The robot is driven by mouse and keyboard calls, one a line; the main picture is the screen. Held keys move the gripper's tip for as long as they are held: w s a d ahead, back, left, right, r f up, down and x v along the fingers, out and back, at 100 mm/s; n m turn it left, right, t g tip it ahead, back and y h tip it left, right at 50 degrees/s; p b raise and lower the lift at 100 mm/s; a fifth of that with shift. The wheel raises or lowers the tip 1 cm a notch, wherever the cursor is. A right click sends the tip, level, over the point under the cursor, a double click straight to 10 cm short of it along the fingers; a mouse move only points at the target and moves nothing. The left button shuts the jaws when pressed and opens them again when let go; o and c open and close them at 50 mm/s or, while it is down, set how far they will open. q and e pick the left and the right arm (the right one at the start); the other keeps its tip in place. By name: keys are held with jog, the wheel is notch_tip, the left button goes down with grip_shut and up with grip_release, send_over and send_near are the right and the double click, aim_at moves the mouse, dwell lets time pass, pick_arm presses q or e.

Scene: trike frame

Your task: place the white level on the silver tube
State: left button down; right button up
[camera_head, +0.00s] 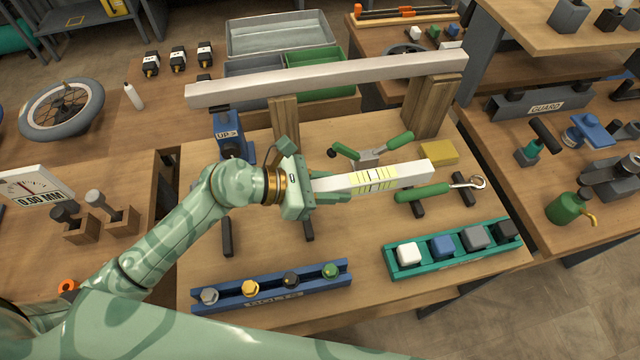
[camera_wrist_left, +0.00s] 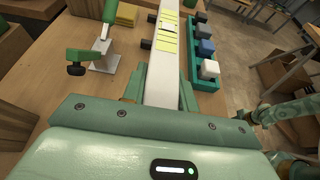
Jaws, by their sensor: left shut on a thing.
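My left gripper (camera_head: 328,190) is shut on the near-left end of the white level (camera_head: 410,173). The level is a long white bar with a yellow marked window, held roughly flat above the bench and pointing right. In the left wrist view the level (camera_wrist_left: 163,80) runs straight out from between the fingers. The silver tube (camera_head: 330,76) is a long pale square bar lying across the back of the bench, raised on supports. The level is in front of the tube, apart from it. My right gripper is not in view.
A blue bolt rack (camera_head: 277,296) and a teal tray (camera_head: 452,262) stand in front.

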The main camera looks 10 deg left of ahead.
pick_arm(q)
jog(key=w+a+f+b, duration=0.1)
jog(key=w+f, duration=0.1)
jog(key=w+a+f+b, duration=0.1)
jog(key=w+f, duration=0.1)
jog(key=w+a+f+b, duration=0.1)
jog(key=w+f, duration=0.1)
jog(key=shift+a+f, duration=0.1)
jog(key=shift+a, duration=0.2)
jog(key=shift+w+a+f+b, duration=0.15)
jog(key=shift+w+f+b, duration=0.25)
jog(key=shift+b, duration=0.1)
notch_tip(320, 180, down, 3)
jog(key=shift+w+a+f+b, duration=0.1)
jog(key=shift+w+f+b, duration=0.1)
jog(key=shift+b, duration=0.45)
jog(key=shift+s, duration=0.1)
jog(key=shift+f, duration=0.1)
jog(key=c, duration=1.3)
grip_release()
jog(key=shift+o, duration=1.1)
